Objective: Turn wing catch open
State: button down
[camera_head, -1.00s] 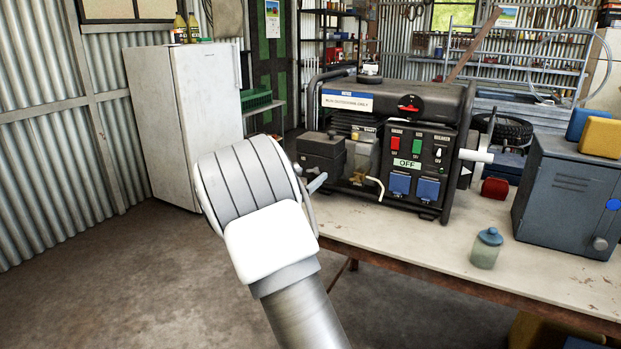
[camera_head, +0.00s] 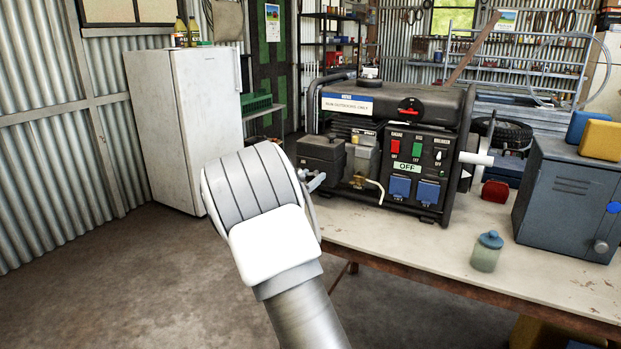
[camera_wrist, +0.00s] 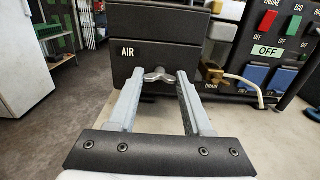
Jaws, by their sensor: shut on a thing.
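The wing catch (camera_wrist: 158,76) is a small grey two-winged knob at the lower front of the black box marked AIR (camera_wrist: 165,42). My gripper (camera_wrist: 158,84) has one finger on each side of the catch in the wrist view and is shut on it. The wings lie roughly level, left to right. In the head view the AIR box (camera_head: 321,152) is at the left end of the generator (camera_head: 395,140). There my arm hides most of my gripper, and the catch is hard to make out.
The generator stands on a pale workbench (camera_head: 420,248). A jar (camera_head: 486,252), a red box (camera_head: 495,191) and a grey metal cabinet (camera_head: 570,200) stand to the right. Floor at left is clear.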

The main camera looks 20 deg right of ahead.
jog(key=shift+r+n+p, duration=0.1)
jog(key=shift+n+p, duration=0.2)
jog(key=shift+p, duration=0.2)
jog(key=n+p, duration=0.2)
jog(key=p, duration=0.2)
jog(key=shift+r, duration=0.2)
jog(key=n+p, duration=0.6)
jog(key=p, duration=0.3)
jog(key=shift+n, duration=0.4)
jog(key=n+p, duration=0.4)
jog(key=p, duration=0.1)
jog(key=shift+f, duration=0.1)
jog(key=shift+f+n+p, duration=0.2)
jog(key=shift+n+p, duration=1.3)
jog(key=shift+n, duration=0.7)
jog(key=shift+c, duration=1.6)
grip_release()
jog(key=shift+a, duration=0.1)
